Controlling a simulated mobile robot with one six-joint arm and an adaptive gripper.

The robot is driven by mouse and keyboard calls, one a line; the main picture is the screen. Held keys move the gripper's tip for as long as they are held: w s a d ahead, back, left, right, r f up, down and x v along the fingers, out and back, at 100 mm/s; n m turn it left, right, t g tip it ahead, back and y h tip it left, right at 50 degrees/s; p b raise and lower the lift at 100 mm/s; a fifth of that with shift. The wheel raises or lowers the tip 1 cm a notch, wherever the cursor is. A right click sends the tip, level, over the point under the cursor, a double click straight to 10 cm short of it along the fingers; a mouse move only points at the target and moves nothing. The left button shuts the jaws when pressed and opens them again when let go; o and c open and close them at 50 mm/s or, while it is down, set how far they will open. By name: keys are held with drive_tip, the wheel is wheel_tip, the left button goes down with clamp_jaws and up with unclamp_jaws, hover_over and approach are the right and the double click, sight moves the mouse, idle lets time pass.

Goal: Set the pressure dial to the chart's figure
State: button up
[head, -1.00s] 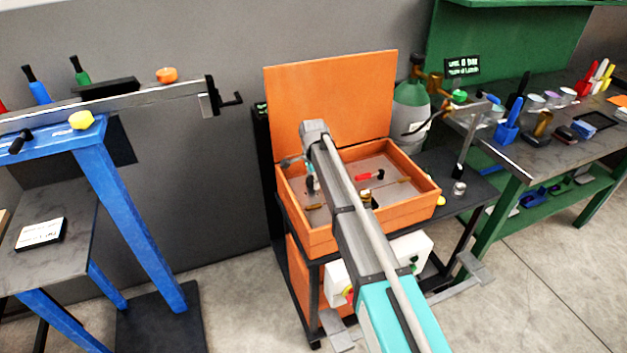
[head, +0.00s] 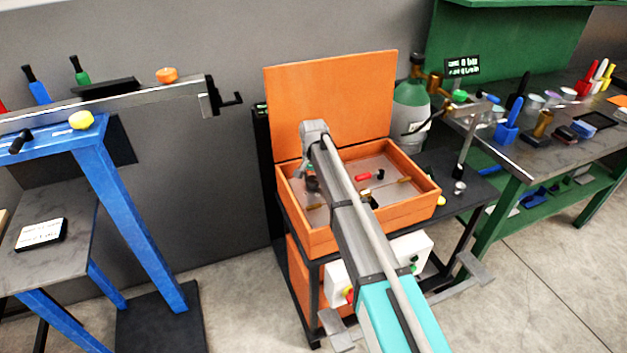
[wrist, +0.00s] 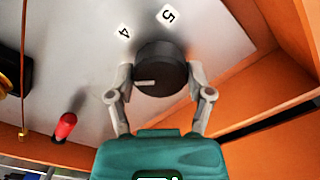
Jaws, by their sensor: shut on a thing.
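The black pressure dial (wrist: 165,62) sits on the pale panel inside the orange box. A light pointer mark on it faces left in the wrist view. White tags reading 4 (wrist: 124,32) and 5 (wrist: 168,15) lie beyond it; other tags are out of view. My gripper (wrist: 161,80) has a finger on each side of the dial and is shut on it. In the head view my gripper (head: 312,178) is low in the box, and my arm partly hides it. A dark sign (head: 463,66) with white text stands behind the right bench; its figure is too blurred to read surely.
The orange box (head: 425,195) has raised walls and an upright lid (head: 330,100) behind. A red handle (wrist: 66,126) stands on the panel near the dial. A green cylinder (head: 410,110) is right of the box. A blue-framed table (head: 130,205) is at left.

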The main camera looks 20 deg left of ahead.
drive_tip(key=n, duration=1.3)
drive_tip(key=shift+n, duration=0.4)
drive_tip(key=n, duration=1.3)
drive_tip(key=shift+n, duration=0.4)
drive_tip(key=o, duration=1.1)
drive_tip(key=shift+o, duration=0.2)
drive_tip(key=shift+m, duration=0.5)
